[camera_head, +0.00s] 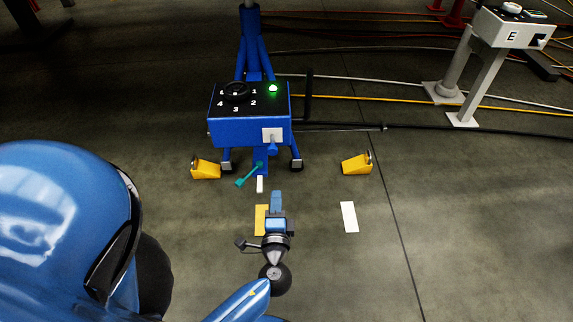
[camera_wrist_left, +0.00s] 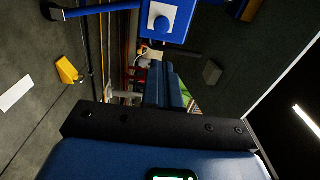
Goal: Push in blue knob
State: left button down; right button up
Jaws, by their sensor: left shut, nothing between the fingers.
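The blue control box (camera_head: 240,130) stands on blue legs ahead of me. The fingers also show in the left wrist view (camera_wrist_left: 164,72). My right gripper is out of view.
The box top has a black dial (camera_head: 236,91) and a lit green light (camera_head: 273,88). Yellow wedges (camera_head: 206,169) (camera_head: 357,163) lie on the floor either side. A teal lever (camera_head: 249,175) sits below the box. Cables run behind; a grey-white console (camera_head: 512,28) stands back right.

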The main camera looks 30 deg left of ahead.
aim_at(273, 152)
pick_arm(q)
jog(key=shift+y, duration=0.3)
jog(key=x, duration=0.6)
jog(key=b+x, duration=0.1)
jog(key=x, duration=0.6)
jog(key=shift+a+f+b, duration=0.25)
jog(key=shift+a+b, duration=0.05)
jog(key=shift+a, duration=0.2)
jog(key=shift+w+a, duration=0.1)
jog(key=shift+w, duration=0.15)
jog(key=x, duration=0.3)
jog(key=shift+w+a, duration=0.15)
jog(key=shift+w, duration=0.1)
jog(key=shift+r, duration=0.3)
